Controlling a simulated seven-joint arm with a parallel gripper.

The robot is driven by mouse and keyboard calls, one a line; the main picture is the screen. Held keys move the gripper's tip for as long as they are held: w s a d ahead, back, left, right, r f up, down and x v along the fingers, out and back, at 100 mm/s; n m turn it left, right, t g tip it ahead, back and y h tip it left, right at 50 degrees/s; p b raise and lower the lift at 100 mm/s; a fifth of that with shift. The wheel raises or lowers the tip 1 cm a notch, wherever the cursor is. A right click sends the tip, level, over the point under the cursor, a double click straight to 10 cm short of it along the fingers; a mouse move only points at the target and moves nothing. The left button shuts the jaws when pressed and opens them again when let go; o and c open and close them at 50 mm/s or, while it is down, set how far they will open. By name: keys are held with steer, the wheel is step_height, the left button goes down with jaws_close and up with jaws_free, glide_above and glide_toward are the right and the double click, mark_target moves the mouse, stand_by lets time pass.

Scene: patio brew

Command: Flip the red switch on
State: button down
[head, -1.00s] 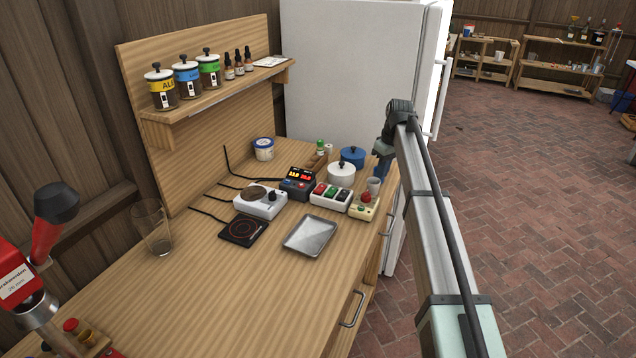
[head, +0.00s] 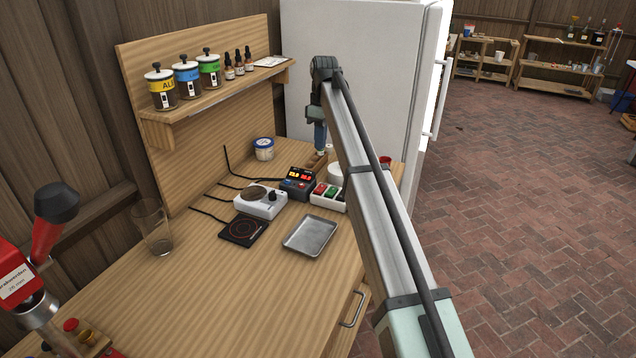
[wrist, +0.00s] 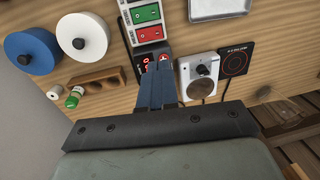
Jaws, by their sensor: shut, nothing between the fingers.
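The white switch strip (head: 313,199) stands on the wooden bench, partly behind my arm in the head view. Its red switch (head: 320,188) is beside a green switch (head: 332,191). In the wrist view the red switch (wrist: 150,34) is just beyond my fingertips, with the green switch (wrist: 146,12) behind it. My gripper (wrist: 161,68) is shut and empty, pointing down. Its fingers cover part of the black display unit (head: 298,183). My gripper also shows in the head view (head: 320,150), apart from the red switch.
In the wrist view, a blue pot (wrist: 33,52), a white pot (wrist: 82,37) and a wooden block (wrist: 97,80) stand beside the strip.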

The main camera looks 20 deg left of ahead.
mark_target(318, 190)
steer(key=f, duration=0.4)
steer(key=s+f, duration=0.1)
steer(key=f, duration=0.9)
steer(key=shift+s, duration=0.35)
steer(key=shift+s+f+t, duration=0.25)
steer(key=shift+s+t, duration=0.05)
steer(key=shift+w, duration=0.2)
steer(key=shift+w+r, duration=0.1)
steer(key=shift+w, duration=0.05)
steer(key=shift+w+r, duration=0.25)
steer(key=shift+w, duration=0.35)
